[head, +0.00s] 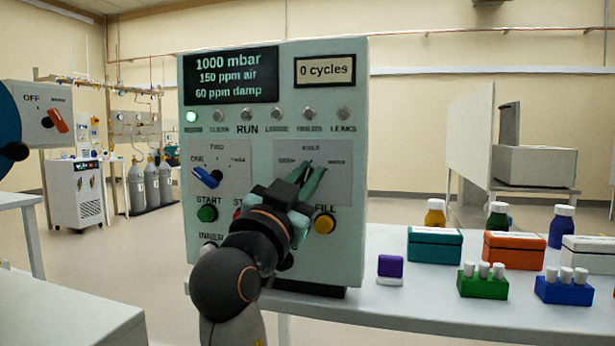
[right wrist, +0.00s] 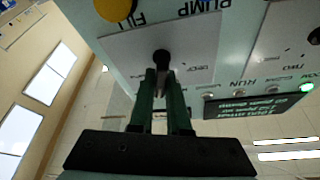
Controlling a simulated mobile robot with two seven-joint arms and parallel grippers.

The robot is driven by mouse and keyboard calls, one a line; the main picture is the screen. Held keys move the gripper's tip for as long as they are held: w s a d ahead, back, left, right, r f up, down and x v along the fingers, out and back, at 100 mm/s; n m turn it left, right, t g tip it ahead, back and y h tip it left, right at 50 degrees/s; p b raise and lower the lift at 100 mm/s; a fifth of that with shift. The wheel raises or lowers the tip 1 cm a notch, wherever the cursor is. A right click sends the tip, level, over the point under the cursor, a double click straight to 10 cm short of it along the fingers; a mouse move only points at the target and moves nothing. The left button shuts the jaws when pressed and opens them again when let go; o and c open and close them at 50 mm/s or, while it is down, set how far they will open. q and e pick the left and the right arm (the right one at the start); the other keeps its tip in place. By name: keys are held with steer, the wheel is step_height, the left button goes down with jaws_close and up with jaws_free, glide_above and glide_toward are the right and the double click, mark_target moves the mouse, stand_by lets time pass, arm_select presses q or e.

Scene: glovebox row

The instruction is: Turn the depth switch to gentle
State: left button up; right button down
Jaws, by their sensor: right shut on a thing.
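The pale green control panel (head: 345,240) stands on the bench in the middle of the head view. The depth switch seems to be the one on the right grey plate (head: 338,190); its small labels are too blurred to read surely. My right gripper (head: 312,182) covers this switch in the head view. In the right wrist view its green fingers (right wrist: 162,88) are shut on the dark switch (right wrist: 161,57), whose round end shows at their tips. Which label the switch points to cannot be told. My left gripper is not in view.
A blue switch (head: 207,177) sits on the panel's left plate. The green START button (head: 207,213) and yellow FILL button (head: 325,222) are below, the latter close to my right gripper. Boxes, bottles and vial racks crowd the bench (head: 370,305) to the right.

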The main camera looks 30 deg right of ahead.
steer(key=m+g+b, duration=0.1)
steer(key=m, duration=0.1)
steer(key=shift+f+m, duration=0.15)
steer(key=shift+m, duration=0.15)
steer(key=shift+m+g+h+b, duration=0.3)
steer(key=shift+m+g+b, duration=0.3)
steer(key=shift+m, duration=0.4)
steer(key=shift+s+d+m+g, duration=0.1)
steer(key=shift+m+g, duration=0.3)
steer(key=shift+m, duration=0.5)
steer(key=shift+d+m+g, duration=0.1)
steer(key=shift+m+g, duration=0.5)
steer(key=shift+m, duration=1)
steer(key=shift+s+f, duration=0.1)
steer(key=c, duration=0.9)
jaws_free()
